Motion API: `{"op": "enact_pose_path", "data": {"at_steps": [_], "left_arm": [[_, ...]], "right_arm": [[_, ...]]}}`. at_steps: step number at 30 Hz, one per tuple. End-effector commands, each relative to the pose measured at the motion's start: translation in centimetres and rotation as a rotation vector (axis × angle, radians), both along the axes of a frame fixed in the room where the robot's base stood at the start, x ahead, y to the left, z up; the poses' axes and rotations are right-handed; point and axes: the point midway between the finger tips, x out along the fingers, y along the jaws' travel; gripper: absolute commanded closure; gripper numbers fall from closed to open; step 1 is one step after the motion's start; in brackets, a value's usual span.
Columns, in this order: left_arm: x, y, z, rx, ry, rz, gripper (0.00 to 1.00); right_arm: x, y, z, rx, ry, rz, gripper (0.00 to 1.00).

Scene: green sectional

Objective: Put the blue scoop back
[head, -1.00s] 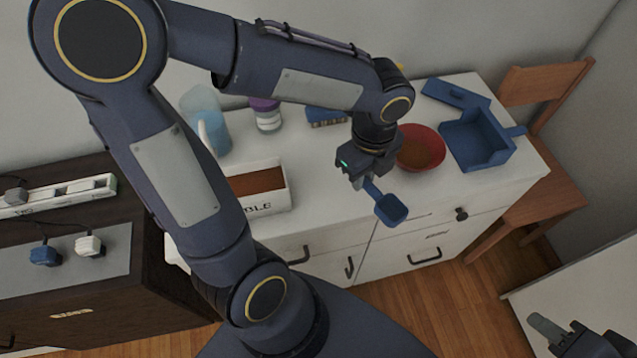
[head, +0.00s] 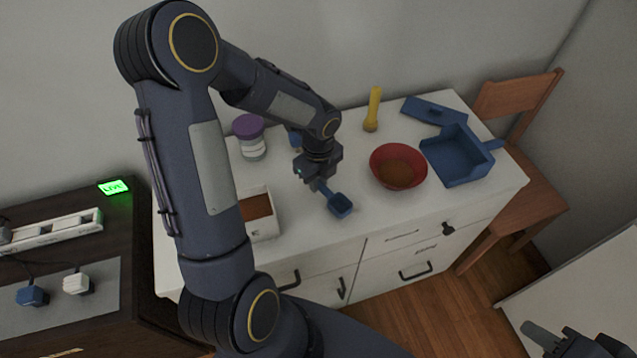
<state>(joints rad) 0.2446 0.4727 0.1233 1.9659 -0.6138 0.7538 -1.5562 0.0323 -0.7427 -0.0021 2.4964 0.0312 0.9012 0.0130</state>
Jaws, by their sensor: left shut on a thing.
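The blue scoop (head: 341,206) hangs from my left gripper (head: 316,184), which is shut on its handle. It is over the white cabinet top, between a white box with brown contents (head: 262,228) and a red bowl (head: 397,152) with brown contents. The scoop's cup points toward the cabinet's front edge. A blue open bin (head: 461,160) stands at the right end of the top, with a flat blue piece (head: 434,111), perhaps its lid, behind it. My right gripper (head: 560,340) is at the lower right corner, partly cut off; its jaw state is unclear.
A purple-lidded jar (head: 250,138) stands behind my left arm, and a yellow flashlight-like object (head: 373,110) stands at the back. A wooden chair (head: 520,180) is right of the cabinet. A dark cabinet with a power strip (head: 50,232) is at left. Bare top (head: 350,250) lies near the front edge.

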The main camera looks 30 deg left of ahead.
Motion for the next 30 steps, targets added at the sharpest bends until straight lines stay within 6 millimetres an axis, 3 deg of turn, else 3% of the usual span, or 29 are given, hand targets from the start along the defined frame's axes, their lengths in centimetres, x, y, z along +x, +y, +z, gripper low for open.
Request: {"op": "enact_pose_path", "data": {"at_steps": [4, 16, 17, 21, 30], "left_arm": [[-0.1, -0.1, -1.7, 0.0, 0.002, -0.002, 1.0], [-0.1, -0.1, -2.2, 0.0, 0.0, -0.001, 1.0], [-0.1, -0.1, -2.0, 0.0, 0.0, -0.001, 0.79], [-0.1, -0.1, -2.0, 0.0, 0.0, -0.001, 0.61], [-0.1, -0.1, -1.8, 0.0, 0.0, -0.001, 0.61]], "right_arm": [[0.0, 0.0, -0.2, 0.0, 0.0, 0.0, 0.64], [0.0, 0.0, -0.5, 0.0, 0.0, 0.0, 0.64], [0.0, 0.0, -0.4, 0.0, 0.0, 0.0, 0.64], [0.0, 0.0, -0.4, 0.0, 0.0, 0.0, 0.64], [0.0, 0.0, -0.2, 0.0, 0.0, 0.0, 0.64]]}}
